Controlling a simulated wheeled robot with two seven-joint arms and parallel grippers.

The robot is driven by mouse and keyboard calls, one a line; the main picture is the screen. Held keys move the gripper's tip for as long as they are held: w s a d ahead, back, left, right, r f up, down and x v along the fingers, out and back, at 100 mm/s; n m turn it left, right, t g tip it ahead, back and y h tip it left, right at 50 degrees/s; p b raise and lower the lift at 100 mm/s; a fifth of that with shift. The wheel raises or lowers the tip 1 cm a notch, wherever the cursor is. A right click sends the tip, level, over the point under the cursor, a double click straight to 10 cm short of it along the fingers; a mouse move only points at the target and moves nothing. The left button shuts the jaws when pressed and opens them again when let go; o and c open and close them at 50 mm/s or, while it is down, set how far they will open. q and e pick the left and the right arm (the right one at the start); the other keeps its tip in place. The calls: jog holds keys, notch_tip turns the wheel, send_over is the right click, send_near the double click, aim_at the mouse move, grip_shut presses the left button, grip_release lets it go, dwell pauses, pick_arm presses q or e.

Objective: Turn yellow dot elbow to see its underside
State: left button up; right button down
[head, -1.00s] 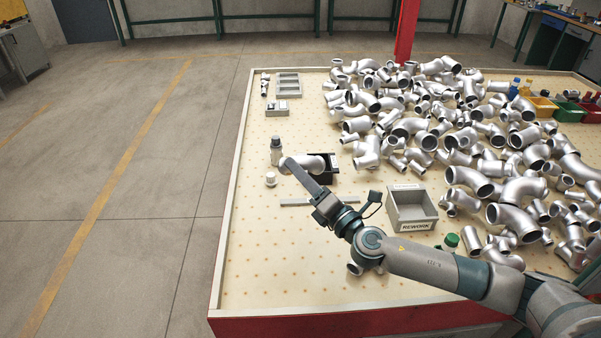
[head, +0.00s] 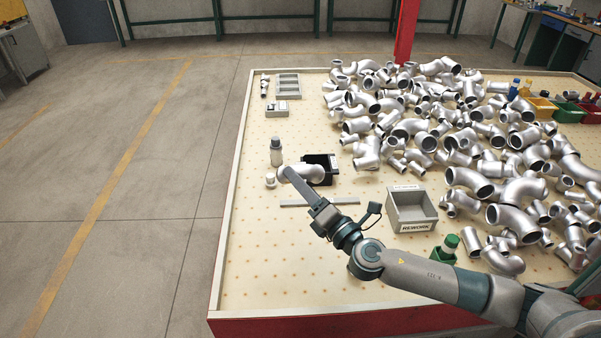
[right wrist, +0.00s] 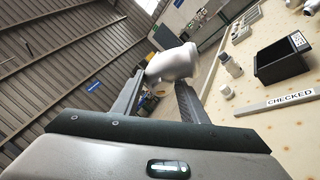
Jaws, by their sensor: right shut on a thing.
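No yellow dot shows on the faces I can see. My left gripper is not in view.
A black box (head: 333,166), a white-capped grey bottle (head: 276,152) and a grey bar (head: 320,201) lie near the elbow. A grey REWORK bin (head: 427,214) stands to the right. A large pile of fittings (head: 440,120) fills the right side. The table's front left is clear.

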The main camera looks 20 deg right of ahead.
jog(key=s+f+m+h, duration=0.2)
jog(key=s+h, duration=0.3)
jog(key=s, duration=1.3)
jog(key=shift+s+m+t+h, duration=0.4)
jog(key=shift+m, duration=0.3)
jog(key=shift+a, duration=0.2)
